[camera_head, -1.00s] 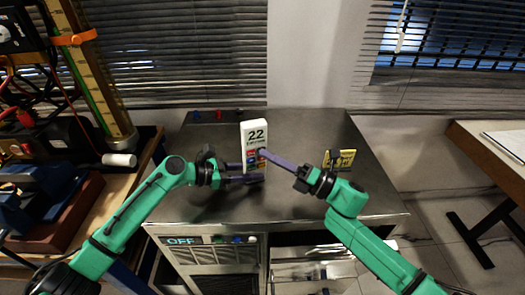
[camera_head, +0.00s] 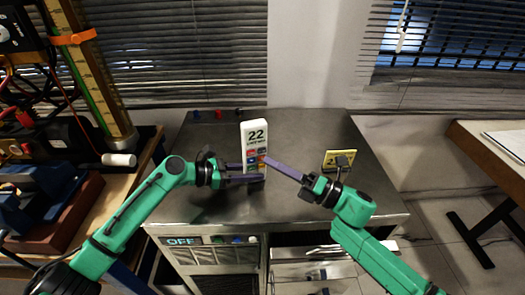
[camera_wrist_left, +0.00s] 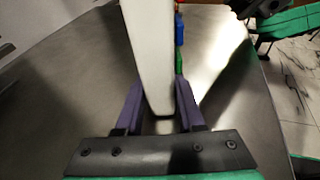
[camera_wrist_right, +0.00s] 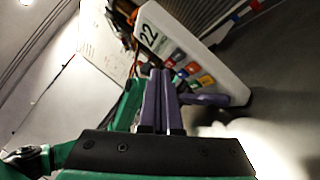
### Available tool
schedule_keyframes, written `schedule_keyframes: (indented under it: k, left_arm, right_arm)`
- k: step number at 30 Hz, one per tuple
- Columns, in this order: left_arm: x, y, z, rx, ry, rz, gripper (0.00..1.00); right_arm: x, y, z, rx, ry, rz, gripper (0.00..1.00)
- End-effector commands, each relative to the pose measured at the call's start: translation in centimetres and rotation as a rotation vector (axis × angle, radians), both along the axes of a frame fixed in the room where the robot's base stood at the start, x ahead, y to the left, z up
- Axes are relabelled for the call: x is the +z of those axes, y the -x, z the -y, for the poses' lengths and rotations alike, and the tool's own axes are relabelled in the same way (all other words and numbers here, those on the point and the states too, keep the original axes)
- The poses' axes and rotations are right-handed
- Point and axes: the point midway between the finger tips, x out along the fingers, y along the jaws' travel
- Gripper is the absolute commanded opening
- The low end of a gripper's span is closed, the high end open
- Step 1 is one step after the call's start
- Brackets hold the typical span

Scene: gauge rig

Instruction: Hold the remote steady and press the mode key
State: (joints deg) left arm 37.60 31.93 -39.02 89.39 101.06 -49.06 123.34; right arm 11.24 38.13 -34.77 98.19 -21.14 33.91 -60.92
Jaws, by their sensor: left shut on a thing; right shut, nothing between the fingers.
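The remote (camera_head: 254,128) is a white upright slab with a dark "22" and small text above several coloured keys. It also shows in the left wrist view (camera_wrist_left: 148,45) and the right wrist view (camera_wrist_right: 226,76). My left gripper (camera_head: 252,172) is shut on its lower part, one finger on each side. My right gripper (camera_head: 266,160) is shut and empty, its fingertips close to the keys. In the right wrist view the closed fingers (camera_wrist_right: 158,76) point at the key area beside a red key; I cannot tell whether they touch. Key labels are too small to read.
Small blue and red pieces (camera_head: 208,115) lie at the back left. The bench's back right is clear.

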Motion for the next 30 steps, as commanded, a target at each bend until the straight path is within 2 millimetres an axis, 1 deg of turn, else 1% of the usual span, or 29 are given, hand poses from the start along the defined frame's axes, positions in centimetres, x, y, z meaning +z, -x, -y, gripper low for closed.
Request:
schedule_keyframes:
  k: [9,12,26,27,29,30]
  left_arm:
    - [0.0,0.0,0.0,0.000,0.001,0.000,0.06]
    - [0.0,0.0,0.0,0.000,0.001,0.000,0.06]
    - [0.0,0.0,0.0,0.000,0.001,0.000,0.06]
    - [0.0,0.0,0.0,0.000,0.001,0.000,0.41]
    - [0.0,0.0,0.0,0.000,0.001,0.000,0.64]
    - [0.0,0.0,0.0,0.000,0.001,0.000,0.72]
  right_arm:
    - [-0.1,3.1,0.9,0.001,0.001,-0.001,0.00]
    - [0.0,3.7,1.1,0.000,0.001,-0.001,0.00]
    - [0.1,3.8,1.1,0.001,0.001,0.001,0.00]
    - [0.1,3.8,1.1,0.000,0.000,0.001,0.00]
    - [0.1,3.8,1.2,0.000,0.000,0.001,0.00]
    - [0.0,3.8,1.1,0.000,0.000,0.001,0.00]
